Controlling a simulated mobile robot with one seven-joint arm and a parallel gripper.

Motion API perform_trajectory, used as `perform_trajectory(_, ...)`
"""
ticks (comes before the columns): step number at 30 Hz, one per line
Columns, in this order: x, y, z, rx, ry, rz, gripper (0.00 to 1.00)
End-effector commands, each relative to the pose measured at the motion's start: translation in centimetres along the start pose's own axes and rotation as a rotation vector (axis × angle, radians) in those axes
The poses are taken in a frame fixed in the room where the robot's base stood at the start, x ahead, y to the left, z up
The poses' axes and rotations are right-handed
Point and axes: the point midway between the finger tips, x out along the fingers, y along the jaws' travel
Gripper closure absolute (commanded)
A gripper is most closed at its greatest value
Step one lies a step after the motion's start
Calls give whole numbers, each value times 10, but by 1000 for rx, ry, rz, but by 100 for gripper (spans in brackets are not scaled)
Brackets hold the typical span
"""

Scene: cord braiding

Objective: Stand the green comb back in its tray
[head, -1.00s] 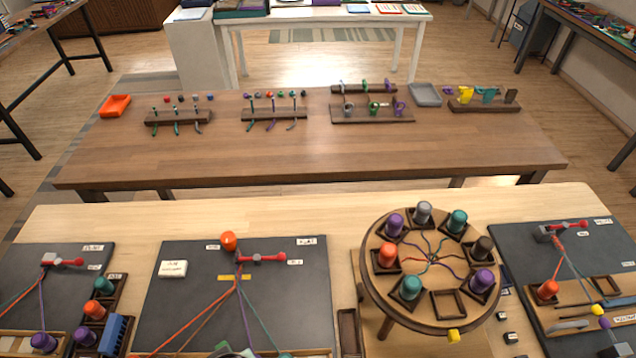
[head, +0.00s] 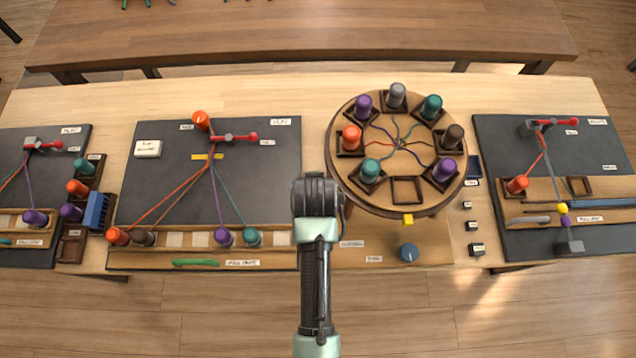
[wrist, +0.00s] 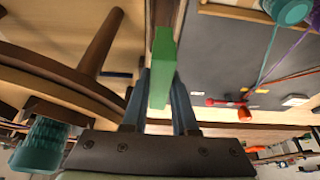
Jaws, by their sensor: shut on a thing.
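The green comb (wrist: 163,55) shows in the wrist view as a plain green bar seen nearly end-on; its teeth do not show. My gripper (wrist: 161,88) is shut on it, with one dark finger on each side. A narrow brown wooden tray (wrist: 161,12) shows at the top of the wrist view, beyond the comb's far end; I cannot tell the height between them. In the head view my arm hides the comb, the fingertips and most of the spot beside the round stand.
The round stand (head: 341,182) with several coloured bobbins is close to my gripper's right. The dark braiding board (head: 150,200) with stretched cords is on the left. A blue comb (head: 95,210) stands further left. A blue-grey knob (head: 408,252) is at the front edge.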

Motion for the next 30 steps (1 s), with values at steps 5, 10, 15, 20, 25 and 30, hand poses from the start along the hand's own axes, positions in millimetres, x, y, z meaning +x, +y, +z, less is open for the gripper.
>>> perform_trajectory(5,9,0,4,1,1,0,100)
perform_trajectory(10,22,0,10,1,0,0,100)
perform_trajectory(15,37,0,16,1,0,0,100)
perform_trajectory(20,49,0,21,1,1,0,100)
perform_trajectory(25,54,0,23,1,1,0,100)
perform_trajectory(30,54,0,23,1,1,0,100)
